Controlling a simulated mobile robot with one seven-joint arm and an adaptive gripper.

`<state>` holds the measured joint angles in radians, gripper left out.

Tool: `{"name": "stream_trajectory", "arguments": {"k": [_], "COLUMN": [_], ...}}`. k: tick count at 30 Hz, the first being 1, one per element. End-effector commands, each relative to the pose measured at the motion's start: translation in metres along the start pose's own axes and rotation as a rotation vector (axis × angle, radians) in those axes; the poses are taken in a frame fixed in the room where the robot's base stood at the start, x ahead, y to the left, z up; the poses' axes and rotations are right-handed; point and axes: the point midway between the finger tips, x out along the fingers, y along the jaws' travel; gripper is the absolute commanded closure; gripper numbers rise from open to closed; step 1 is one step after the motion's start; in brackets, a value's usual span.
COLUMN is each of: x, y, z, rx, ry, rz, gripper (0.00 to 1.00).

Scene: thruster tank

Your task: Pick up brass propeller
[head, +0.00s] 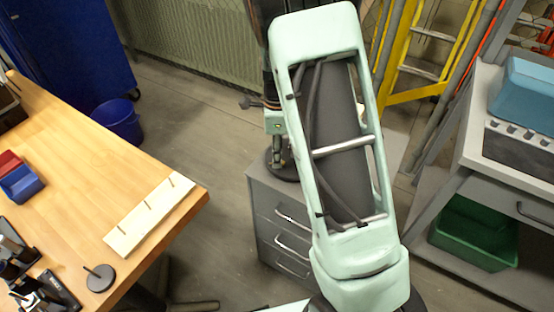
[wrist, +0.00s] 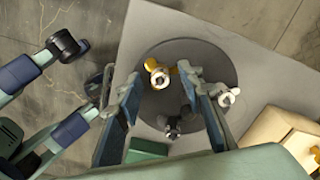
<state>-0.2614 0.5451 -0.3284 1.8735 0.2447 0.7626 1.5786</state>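The brass propeller (wrist: 157,73) shows in the wrist view as a small yellow piece with a pale ring-like hub. It lies over a dark round disc (wrist: 205,62) on a grey top. My gripper (wrist: 165,92) is open above the disc, with one finger on each side of the picture's middle. The propeller appears between the fingers, near the left fingertip; I cannot tell whether they touch. A silvery piece (wrist: 228,97) lies by the right finger, and a dark piece (wrist: 172,124) lies lower between the fingers. In the head view the disc (head: 283,168) is partly hidden by my arm.
The disc stands on a grey drawer cabinet (head: 262,205). A wooden table (head: 75,150) with a pegged board (head: 148,215) is at the left. A workbench (head: 490,150) with a green bin (head: 470,235) and a yellow ladder (head: 420,60) are at the right.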

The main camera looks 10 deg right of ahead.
Motion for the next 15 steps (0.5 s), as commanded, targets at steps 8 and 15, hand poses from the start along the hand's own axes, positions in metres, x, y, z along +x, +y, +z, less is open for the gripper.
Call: {"name": "stream_trajectory", "arguments": {"k": [8,15], "x": [-0.0006,-0.0007], "y": [-0.0002,-0.0002], "z": [-0.0001,-0.0001], "rx": [0.000,0.000], "ry": [0.000,0.000], "rz": [0.000,-0.001], "gripper": [0.81,1.00]}}
